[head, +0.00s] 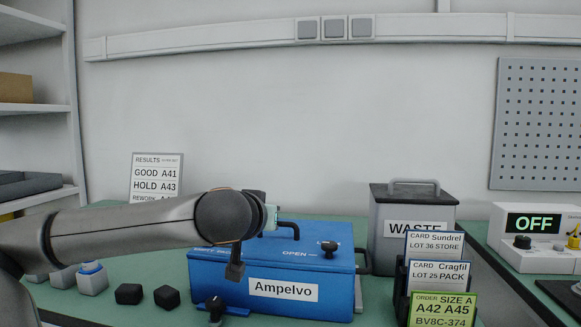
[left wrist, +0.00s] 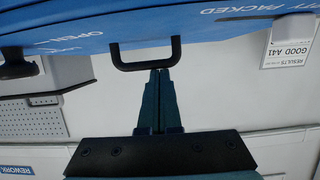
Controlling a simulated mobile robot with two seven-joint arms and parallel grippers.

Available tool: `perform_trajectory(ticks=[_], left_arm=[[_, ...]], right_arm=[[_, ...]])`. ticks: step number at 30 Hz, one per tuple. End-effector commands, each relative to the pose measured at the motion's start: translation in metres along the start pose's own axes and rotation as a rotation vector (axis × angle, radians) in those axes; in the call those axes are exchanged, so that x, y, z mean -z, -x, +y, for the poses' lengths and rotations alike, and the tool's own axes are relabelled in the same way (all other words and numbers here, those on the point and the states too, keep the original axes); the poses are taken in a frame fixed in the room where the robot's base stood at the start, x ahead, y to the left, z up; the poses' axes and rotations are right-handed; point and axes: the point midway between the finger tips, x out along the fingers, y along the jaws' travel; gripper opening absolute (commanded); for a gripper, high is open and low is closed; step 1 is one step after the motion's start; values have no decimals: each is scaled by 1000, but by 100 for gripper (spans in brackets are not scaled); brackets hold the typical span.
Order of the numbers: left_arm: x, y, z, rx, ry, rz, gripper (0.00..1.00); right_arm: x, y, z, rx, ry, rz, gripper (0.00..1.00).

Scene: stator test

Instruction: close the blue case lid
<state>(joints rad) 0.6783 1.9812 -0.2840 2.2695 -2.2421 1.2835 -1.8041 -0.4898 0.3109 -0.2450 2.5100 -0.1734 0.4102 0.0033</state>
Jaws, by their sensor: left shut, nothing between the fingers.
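The blue case (head: 235,290), labelled "Ampelvo", stands on the green bench in the head view. Its lid (head: 300,237), marked "OPEN", appears to lie flat on top, with a black knob (head: 328,246) at its right. My left gripper (head: 270,217) is at the lid's back left, partly hidden by its own wrist. In the left wrist view, which is upside down, its fingers (left wrist: 160,72) are shut and empty, with the tips close to a black handle (left wrist: 147,66) on the blue case (left wrist: 120,25); I cannot tell whether they touch. My right gripper is not in view.
A grey "WASTE" bin (head: 412,250) stands right of the case. Card stands (head: 437,280) are at the front right. Small black blocks (head: 167,297) and a blue-topped grey piece (head: 92,279) lie to the left. A results sign (head: 157,172) stands behind my left arm.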

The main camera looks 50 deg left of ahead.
Motion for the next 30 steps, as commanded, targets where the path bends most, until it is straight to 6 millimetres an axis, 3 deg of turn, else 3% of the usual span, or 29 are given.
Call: perform_trajectory(ticks=[1,11,14,20,30], left_arm=[[-16,-2,2,0,-10,-44,0],[-14,-2,2,0,-10,-44,0],[-4,1,2,1,-10,-39,0],[39,15,-1,3,-7,-11,0],[1,84,-1,2,-5,2,0]], right_arm=[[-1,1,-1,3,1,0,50],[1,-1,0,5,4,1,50],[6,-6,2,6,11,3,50],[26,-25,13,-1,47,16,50],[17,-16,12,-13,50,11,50]])
